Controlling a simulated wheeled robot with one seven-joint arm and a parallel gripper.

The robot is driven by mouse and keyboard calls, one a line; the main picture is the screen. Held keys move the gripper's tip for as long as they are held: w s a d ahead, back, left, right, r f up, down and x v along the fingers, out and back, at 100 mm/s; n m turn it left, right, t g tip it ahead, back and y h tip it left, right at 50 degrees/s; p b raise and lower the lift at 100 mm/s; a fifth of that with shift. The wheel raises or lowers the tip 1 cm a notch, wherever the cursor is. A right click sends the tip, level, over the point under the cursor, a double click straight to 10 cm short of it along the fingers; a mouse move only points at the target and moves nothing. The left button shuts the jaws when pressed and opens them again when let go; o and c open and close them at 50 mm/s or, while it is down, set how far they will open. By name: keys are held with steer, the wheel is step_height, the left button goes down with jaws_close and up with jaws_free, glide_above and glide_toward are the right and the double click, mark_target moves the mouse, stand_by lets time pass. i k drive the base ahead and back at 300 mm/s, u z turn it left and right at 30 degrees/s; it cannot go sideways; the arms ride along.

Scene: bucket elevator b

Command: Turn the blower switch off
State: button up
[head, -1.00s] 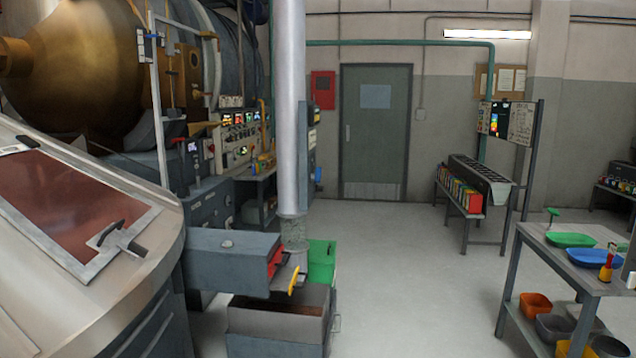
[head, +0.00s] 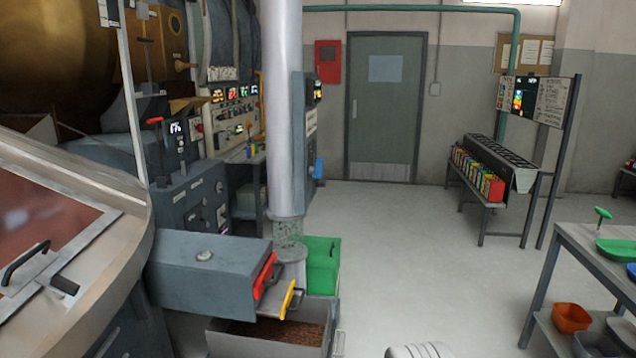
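I cannot pick out the blower switch for certain; labels are too small to read. A control panel (head: 232,150) with lit displays and small knobs stands left of the vertical pale pipe. Nearer, a grey cabinet (head: 190,208) carries knobs and small labels. On top of it is a small upright unit (head: 178,140) with a lit readout and a red lever (head: 154,121). A blue switch-like part (head: 318,168) sits on a grey cabinet behind the pipe.
The vertical pipe (head: 284,110) ends above a bin of brown material (head: 275,333). A grey chute (head: 205,270) with red and yellow handles juts out beside a green box (head: 322,263). The floor (head: 400,250) is clear toward the door (head: 385,110). A table (head: 575,255) stands right.

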mark_target(322, 182)
steer(key=z, duration=0.9)
steer(key=i, duration=3)
steer(key=u, duration=3.35)
